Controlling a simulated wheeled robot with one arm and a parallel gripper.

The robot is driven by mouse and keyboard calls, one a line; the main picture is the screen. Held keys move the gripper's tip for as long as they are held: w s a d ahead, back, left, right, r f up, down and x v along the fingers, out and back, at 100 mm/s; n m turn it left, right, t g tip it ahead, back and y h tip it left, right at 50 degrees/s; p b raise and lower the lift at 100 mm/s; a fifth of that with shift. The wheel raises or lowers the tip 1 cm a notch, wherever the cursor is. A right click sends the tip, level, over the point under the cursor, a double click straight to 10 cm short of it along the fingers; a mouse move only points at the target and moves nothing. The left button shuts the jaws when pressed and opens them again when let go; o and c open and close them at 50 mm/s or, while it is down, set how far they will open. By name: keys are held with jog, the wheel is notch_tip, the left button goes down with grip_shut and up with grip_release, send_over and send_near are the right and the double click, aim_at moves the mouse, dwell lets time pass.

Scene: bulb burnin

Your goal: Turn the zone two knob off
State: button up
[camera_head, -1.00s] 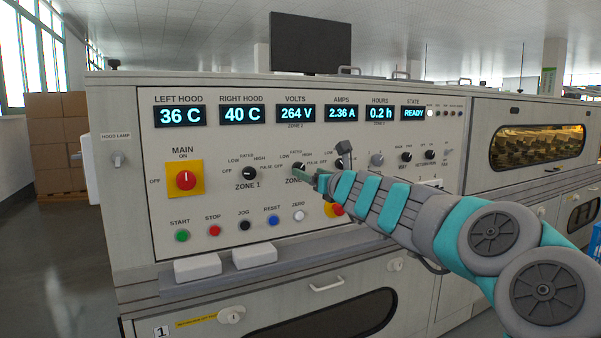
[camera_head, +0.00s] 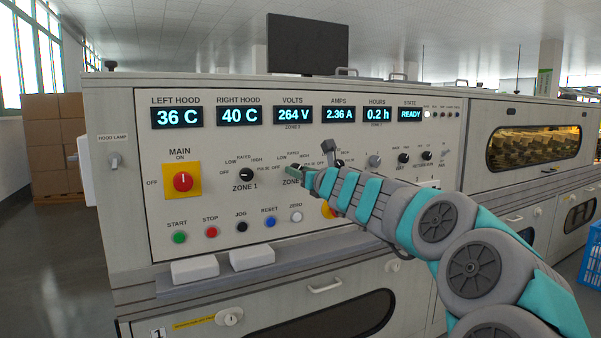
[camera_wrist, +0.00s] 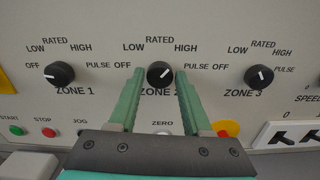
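The zone two knob (camera_wrist: 160,73) is a round black knob with a white pointer line. In the wrist view the line tilts up and right, between RATED and HIGH, away from the OFF mark on its left. My gripper (camera_wrist: 160,82) has its two green fingers on either side of this knob, with the tips close to the panel. A thin gap seems to show beside the knob; contact is not clear. In the head view my gripper (camera_head: 294,173) covers the lower part of the zone two knob (camera_head: 296,167) and most of its label.
The zone three knob (camera_wrist: 258,77) is to the right. A yellow-backed red MAIN switch (camera_head: 183,181) and coloured push buttons (camera_head: 212,232) are on the same panel. White boxes (camera_head: 251,257) jut out below.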

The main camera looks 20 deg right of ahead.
grip_shut()
jog(key=shift+a+n, duration=0.1)
jog(key=shift+n, duration=0.3)
jog(key=shift+f+n+b, duration=0.2)
jog(key=shift+n+b, duration=4.45)
jog(key=shift+n, duration=6.85)
